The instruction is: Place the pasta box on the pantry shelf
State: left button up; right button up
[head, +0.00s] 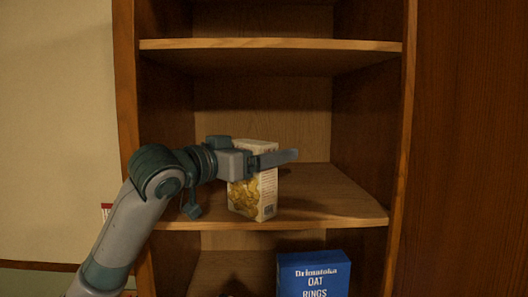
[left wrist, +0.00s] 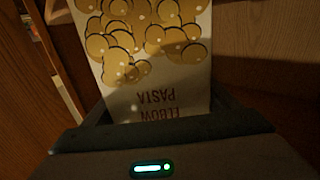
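The pasta box (head: 243,197) is white with yellow pasta pictures. It is upright at the front of the middle pantry shelf (head: 335,200), its bottom at or just above the board near the front edge; contact is unclear. My left gripper (head: 284,156) reaches in from the left with its fingers around the upper part of the box. One finger crosses the near side; the other is hidden behind. In the left wrist view the box (left wrist: 160,65) fills the space between the fingers, with "ELBOW PASTA" upside down. My right gripper is not in view.
A blue oat rings box (head: 314,272) stands on the lower shelf, below the middle board. The upper shelf (head: 270,44) is above my gripper. Wooden side walls bound the shelf. The middle shelf is clear behind and right of the pasta box.

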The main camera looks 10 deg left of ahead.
pick_arm(q)
jog(key=shift+o, duration=1.1)
jog(key=shift+w, duration=0.1)
jog(key=b+v, duration=0.5)
jog(key=v, duration=0.7)
jog(key=shift+r+b, duration=0.2)
jog(key=shift+b, duration=0.1)
